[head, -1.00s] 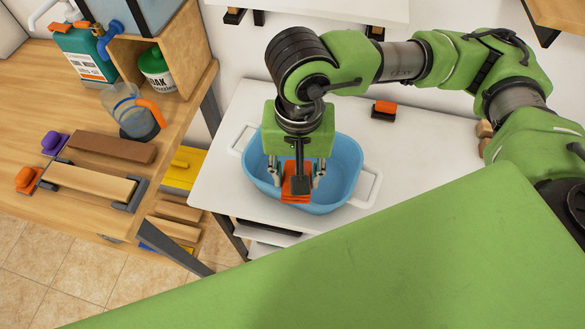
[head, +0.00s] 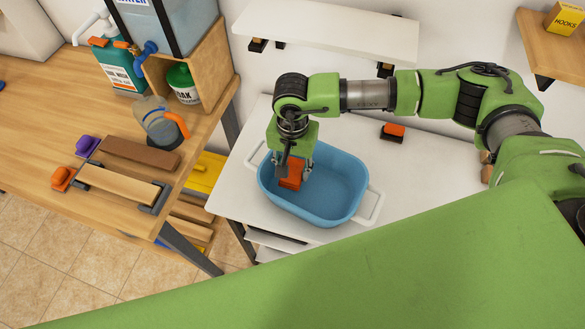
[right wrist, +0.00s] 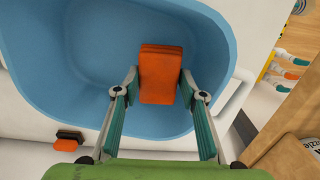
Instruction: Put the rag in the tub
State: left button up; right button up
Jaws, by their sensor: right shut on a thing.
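The rag (head: 291,181) is a folded orange piece. My right gripper (head: 293,175) points down and is shut on it, over the left part of the blue tub (head: 338,212). In the right wrist view the rag (right wrist: 161,70) sits between the two fingers, with the blue tub floor (right wrist: 105,45) around its far end. I cannot tell whether the rag touches the floor. The tub has white handles and stands on a white table (head: 430,160). My left gripper is not in view.
An orange-and-dark brush (head: 393,132) lies behind the tub. At the left, a wooden bench (head: 60,130) holds a clear jug (head: 158,122), boards, and purple and orange pieces. A white shelf (head: 330,28) hangs above the table. The tub's right part is clear.

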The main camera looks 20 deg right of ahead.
aim_at(292, 168)
jog(key=shift+w+f, duration=0.2)
jog(key=shift+f, duration=0.05)
notch_tip(292, 168, down, 3)
jog(key=shift+w+r+p, duration=0.1)
jog(key=shift+w+p, duration=0.05)
jog(key=shift+p, duration=1.05)
jog(key=shift+d+f, duration=0.1)
jog(key=shift+f, duration=0.3)
jog(key=shift+f+b, duration=0.15)
jog(key=shift+b, duration=0.15)
jog(key=o, duration=0.8)
